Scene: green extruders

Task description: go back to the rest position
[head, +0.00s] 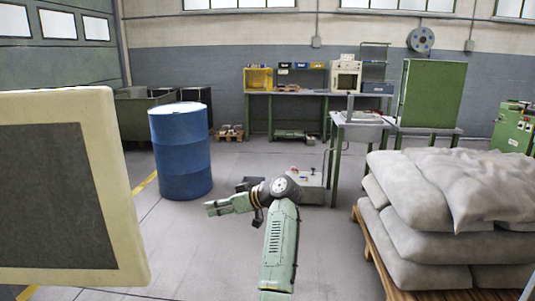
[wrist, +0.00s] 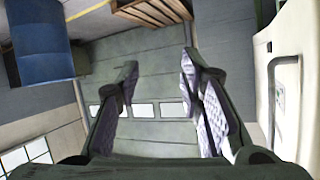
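My arm rises from the bottom middle of the head view and bends left at a joint. My gripper (head: 211,208) points left, out in free air over the floor. In the wrist view my gripper (wrist: 160,72) has its two fingers well apart, with nothing between them. Past the fingers the wrist view shows the wall with its row of windows.
A blue drum (head: 181,150) stands on the floor behind and left of my gripper. A cream-framed grey panel (head: 120,190) fills the near left. Stacked sacks (head: 445,220) lie on a pallet at right. A small machine (head: 311,184) stands behind my arm.

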